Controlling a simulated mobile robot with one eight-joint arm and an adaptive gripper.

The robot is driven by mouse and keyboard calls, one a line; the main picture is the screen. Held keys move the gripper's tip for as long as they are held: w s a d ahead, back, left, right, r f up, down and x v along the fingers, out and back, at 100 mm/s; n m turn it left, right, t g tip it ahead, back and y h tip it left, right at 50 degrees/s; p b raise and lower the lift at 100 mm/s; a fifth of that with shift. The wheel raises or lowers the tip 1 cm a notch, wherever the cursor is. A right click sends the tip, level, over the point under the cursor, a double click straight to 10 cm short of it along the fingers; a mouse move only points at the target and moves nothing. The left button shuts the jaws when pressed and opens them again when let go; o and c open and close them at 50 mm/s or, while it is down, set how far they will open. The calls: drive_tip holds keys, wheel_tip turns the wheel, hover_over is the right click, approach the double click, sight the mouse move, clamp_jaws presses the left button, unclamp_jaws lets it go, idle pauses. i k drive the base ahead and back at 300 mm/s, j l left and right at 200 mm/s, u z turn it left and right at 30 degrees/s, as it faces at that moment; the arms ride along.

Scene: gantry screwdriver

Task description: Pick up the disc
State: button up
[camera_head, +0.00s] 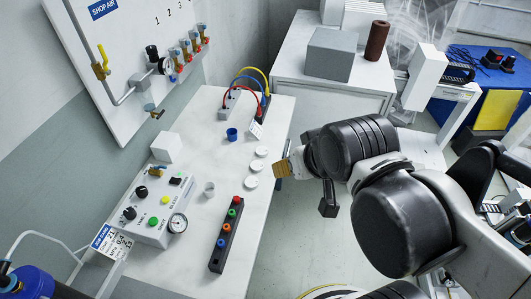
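Several small white discs lie flat in a row near the right edge of the white table (210,262): a far disc (262,151), a middle disc (256,166) and a near disc (251,183). I cannot tell which one the task means. My gripper (284,168) is just right of the discs, beside the table's right edge, and appears apart from them. A tan, blocky piece shows at its tip; I cannot tell whether it is part of the fingers or something held. The finger opening is not clear from this view.
A blue cup (232,134), a white cup (209,188), a white cube (167,148), a control box (158,207) and a dark button strip (226,235) stand on the table. Cabled blocks (229,103) are at the back. A wall panel (130,60) rises left.

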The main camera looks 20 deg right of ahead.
sight(257, 166)
drive_tip(key=i+l+u, duration=0.15)
drive_tip(key=l+u, duration=0.3)
drive_tip(key=l, duration=0.2)
drive_tip(key=l+u, duration=0.45)
drive_tip(key=l, duration=0.2)
drive_tip(key=l+u, duration=0.45)
drive_tip(key=l, duration=0.2)
